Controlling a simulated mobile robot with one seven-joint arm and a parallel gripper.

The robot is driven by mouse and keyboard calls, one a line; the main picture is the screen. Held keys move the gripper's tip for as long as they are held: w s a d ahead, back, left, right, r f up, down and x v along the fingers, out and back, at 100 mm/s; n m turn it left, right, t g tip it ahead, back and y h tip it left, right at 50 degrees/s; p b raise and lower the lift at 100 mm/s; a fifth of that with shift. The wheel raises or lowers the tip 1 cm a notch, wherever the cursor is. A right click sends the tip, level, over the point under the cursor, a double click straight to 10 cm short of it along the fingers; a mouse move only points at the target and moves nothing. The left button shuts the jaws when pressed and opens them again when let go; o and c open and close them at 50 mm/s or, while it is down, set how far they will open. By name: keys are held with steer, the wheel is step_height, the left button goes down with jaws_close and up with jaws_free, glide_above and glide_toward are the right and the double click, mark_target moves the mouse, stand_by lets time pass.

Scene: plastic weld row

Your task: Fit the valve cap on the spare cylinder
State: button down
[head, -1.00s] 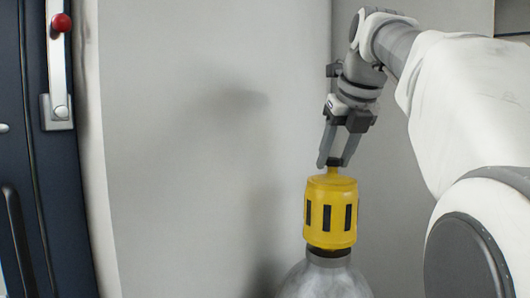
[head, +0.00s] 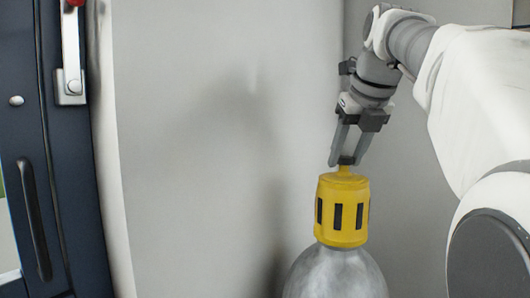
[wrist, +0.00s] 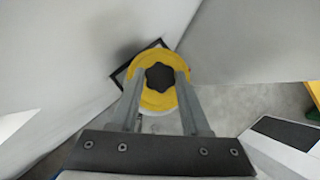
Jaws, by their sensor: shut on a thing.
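The valve cap (head: 342,208) is yellow with dark upright slots and a small knob on top. In the head view it sits upright on the top of the spare cylinder (head: 336,276), a rounded grey bottle cut off by the lower edge. No neck shows between cap and shoulder. My gripper (head: 345,161) points down and is shut on the cap's knob. In the wrist view the cap (wrist: 156,103) is a yellow ring around a dark lobed centre, with my fingers (wrist: 159,74) on either side. The cylinder's neck is hidden by the cap.
A pale wall (head: 190,130) stands close behind and left of the cylinder, meeting another wall in a corner. A dark blue door or cabinet (head: 75,170) with handles is at the far left. In the wrist view, grey floor (wrist: 260,98) shows to the right.

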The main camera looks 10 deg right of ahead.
steer(key=shift+f, duration=0.35)
stand_by(0.3)
steer(key=shift+c, duration=1.5)
jaws_free()
